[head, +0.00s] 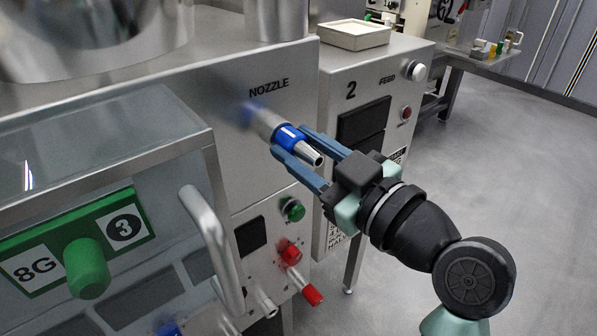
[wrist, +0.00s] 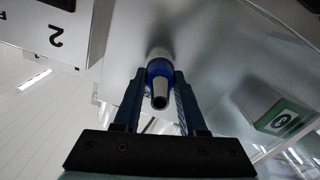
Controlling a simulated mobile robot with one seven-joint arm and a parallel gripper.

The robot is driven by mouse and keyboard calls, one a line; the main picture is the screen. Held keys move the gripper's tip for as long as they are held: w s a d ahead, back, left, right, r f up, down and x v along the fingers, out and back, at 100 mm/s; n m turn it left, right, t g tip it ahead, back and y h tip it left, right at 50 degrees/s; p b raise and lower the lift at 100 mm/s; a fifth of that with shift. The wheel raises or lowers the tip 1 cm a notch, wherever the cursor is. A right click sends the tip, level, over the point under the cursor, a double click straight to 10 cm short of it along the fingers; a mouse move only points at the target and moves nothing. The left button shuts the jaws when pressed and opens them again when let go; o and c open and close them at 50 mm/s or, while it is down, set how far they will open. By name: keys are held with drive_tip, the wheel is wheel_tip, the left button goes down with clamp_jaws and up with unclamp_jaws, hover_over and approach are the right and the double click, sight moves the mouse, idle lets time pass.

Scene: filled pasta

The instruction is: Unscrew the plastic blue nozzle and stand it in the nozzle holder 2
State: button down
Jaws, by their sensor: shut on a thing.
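The blue nozzle (head: 291,137) with its grey metal-looking tip sits on the pale outlet pipe (head: 266,121) below the word NOZZLE on the machine front. My gripper (head: 289,142) has its two blue fingers on either side of the blue collar, shut on it. In the wrist view the nozzle (wrist: 159,77) shows end-on between the fingers (wrist: 159,88), its tip pointing toward the camera. The nozzle appears in line with the pipe. How far its thread is engaged cannot be seen. I cannot make out nozzle holder 2 with certainty in either view.
A machine unit marked 2 (head: 366,70) stands right of the nozzle, with a pale tray (head: 353,34) on top. A clear guard with a handle (head: 212,240) is at the left. Red levers (head: 312,293) and a green button (head: 292,209) are below. A far table (head: 488,55) holds small coloured items.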

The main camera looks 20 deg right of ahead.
drive_tip(key=shift+f+n+b, duration=0.25)
drive_tip(key=shift+n+b, duration=0.05)
drive_tip(key=shift+n, duration=0.2)
drive_tip(key=shift+r+n, duration=0.25)
drive_tip(key=shift+n, duration=0.05)
drive_tip(key=n+b, duration=0.1)
drive_tip(key=b, duration=0.2)
drive_tip(key=shift+f+n, duration=0.35)
drive_tip(key=shift+n, duration=0.05)
drive_tip(key=n+b, duration=0.6)
drive_tip(key=b, duration=0.1)
drive_tip(key=shift+n, duration=0.4)
drive_tip(key=shift+r+n+b, duration=0.15)
drive_tip(key=shift+n+b, duration=0.85)
drive_tip(key=shift+n, duration=0.1)
drive_tip(key=shift+r+n, duration=0.2)
drive_tip(key=shift+n, duration=0.1)
